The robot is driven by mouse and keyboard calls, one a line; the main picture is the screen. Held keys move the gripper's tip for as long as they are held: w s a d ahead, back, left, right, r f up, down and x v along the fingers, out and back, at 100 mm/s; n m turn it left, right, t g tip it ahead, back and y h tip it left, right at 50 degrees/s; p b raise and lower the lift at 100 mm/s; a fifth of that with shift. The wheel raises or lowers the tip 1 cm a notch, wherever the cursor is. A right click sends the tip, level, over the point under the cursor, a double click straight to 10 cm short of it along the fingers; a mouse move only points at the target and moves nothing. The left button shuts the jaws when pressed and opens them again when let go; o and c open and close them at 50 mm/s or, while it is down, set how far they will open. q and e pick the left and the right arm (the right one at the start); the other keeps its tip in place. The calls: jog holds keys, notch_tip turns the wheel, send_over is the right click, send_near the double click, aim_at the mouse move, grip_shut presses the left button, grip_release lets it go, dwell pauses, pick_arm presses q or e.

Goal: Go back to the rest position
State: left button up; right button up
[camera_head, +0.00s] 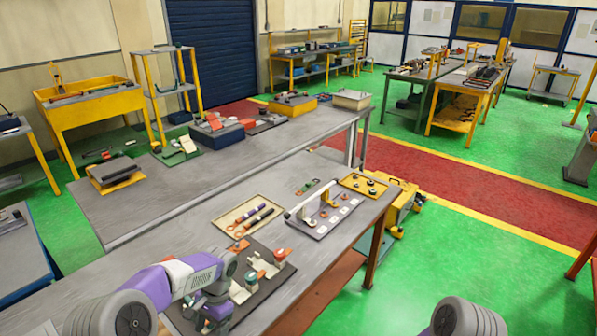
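My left arm, white and purple, reaches in from the lower left over the near grey table (150,250). My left gripper (208,312) is dark and points down at the left end of a dark mat (270,292). Its fingertips are small and partly hidden, so I cannot tell if they are open or shut, and no held object shows. White and orange fixtures (262,264) stand on the mat just right of the gripper. Of my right arm only a grey rounded link shows at the bottom edge; its gripper is out of view.
Behind the mat are a beige tray (228,216) with dark cylindrical tools, a grey board (322,228) with small parts and a white bar, and a yellow tray (345,183). A second long table (215,170) stands behind. Green floor (480,260) is open at right.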

pick_arm(q)
jog(key=s+d+f+n+h+b, duration=0.1)
jog(key=s+d+f+h, duration=0.2)
jog(key=f, duration=0.4)
jog(key=s+d+f+n+t+h+b, duration=0.1)
jog(key=s+d+f, duration=0.2)
jog(key=d+f, duration=0.25)
jog(key=s+d+f+n+h+b, duration=0.1)
jog(key=s+d+f+n+h, duration=0.15)
jog(key=f, duration=0.55)
jog(key=s+d+f+n+t+b, duration=0.2)
jog(key=s+f+n, duration=0.3)
jog(key=s, duration=0.4)
jog(key=shift+s+d+f+t, duration=0.15)
jog(key=shift+s+f+t, duration=0.1)
jog(key=shift+f+t, duration=0.35)
pick_arm(e)
jog(key=f, duration=0.2)
jog(key=w+f, duration=0.1)
jog(key=f, duration=0.2)
jog(key=shift+f, duration=0.35)
